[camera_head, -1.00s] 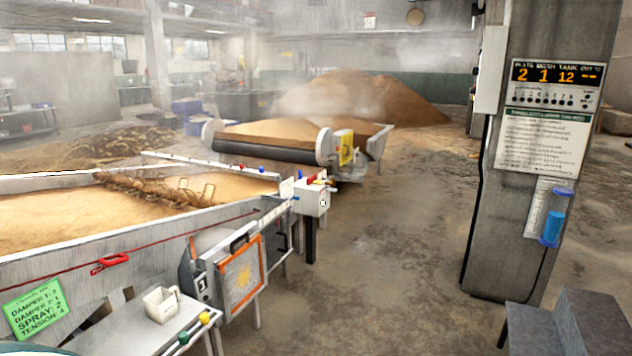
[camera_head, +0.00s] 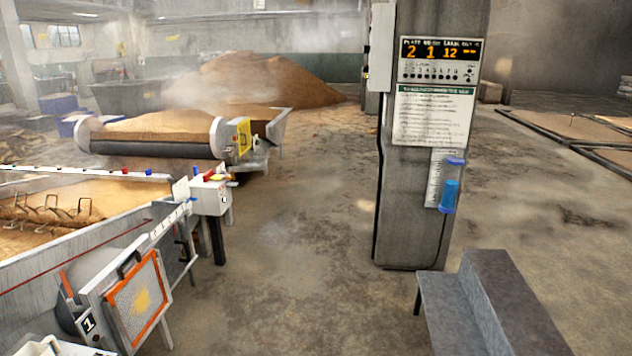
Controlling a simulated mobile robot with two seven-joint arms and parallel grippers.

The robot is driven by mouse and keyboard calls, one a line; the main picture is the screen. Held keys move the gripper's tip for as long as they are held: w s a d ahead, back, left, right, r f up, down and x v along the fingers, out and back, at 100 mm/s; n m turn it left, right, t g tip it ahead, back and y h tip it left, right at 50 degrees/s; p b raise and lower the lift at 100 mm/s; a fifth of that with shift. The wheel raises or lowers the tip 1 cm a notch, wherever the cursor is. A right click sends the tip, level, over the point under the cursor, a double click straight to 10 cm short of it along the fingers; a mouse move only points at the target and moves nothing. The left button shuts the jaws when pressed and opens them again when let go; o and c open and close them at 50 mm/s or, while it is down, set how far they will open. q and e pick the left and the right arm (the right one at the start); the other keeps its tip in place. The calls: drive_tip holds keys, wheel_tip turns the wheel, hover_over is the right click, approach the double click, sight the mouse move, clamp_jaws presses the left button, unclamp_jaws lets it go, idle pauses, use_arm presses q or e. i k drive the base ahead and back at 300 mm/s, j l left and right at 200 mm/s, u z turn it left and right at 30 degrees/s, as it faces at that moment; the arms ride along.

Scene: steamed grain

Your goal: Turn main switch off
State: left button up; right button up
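No part is clearly readable as the main switch. A light grey box (camera_head: 381,45) is fixed to the left side of the concrete pillar (camera_head: 405,215), seen edge-on, so its front is hidden. A white control box (camera_head: 210,195) with red and yellow parts on top sits at the near trough's end; its details are too small to read. A display panel (camera_head: 440,62) on the pillar shows orange digits 2, 1 and 12 above a row of dark buttons. Neither of my grippers is in view.
A grey stepped block (camera_head: 490,305) stands in front of the pillar at the lower right. The grain trough (camera_head: 75,240) and an orange-framed panel (camera_head: 137,300) marked 1 take up the left. The concrete floor (camera_head: 300,270) between them is clear.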

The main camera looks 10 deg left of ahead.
sight(209, 175)
drive_tip(key=i+j+u, duration=0.3)
drive_tip(key=i, duration=0.45)
drive_tip(key=i+u, duration=0.25)
drive_tip(key=i, duration=1.4)
drive_tip(key=i+u, duration=0.1)
drive_tip(key=i, duration=0.85)
drive_tip(key=i+l, duration=0.1)
drive_tip(key=i, duration=0.85)
drive_tip(key=i+l+u, duration=0.15)
drive_tip(key=i, duration=0.8)
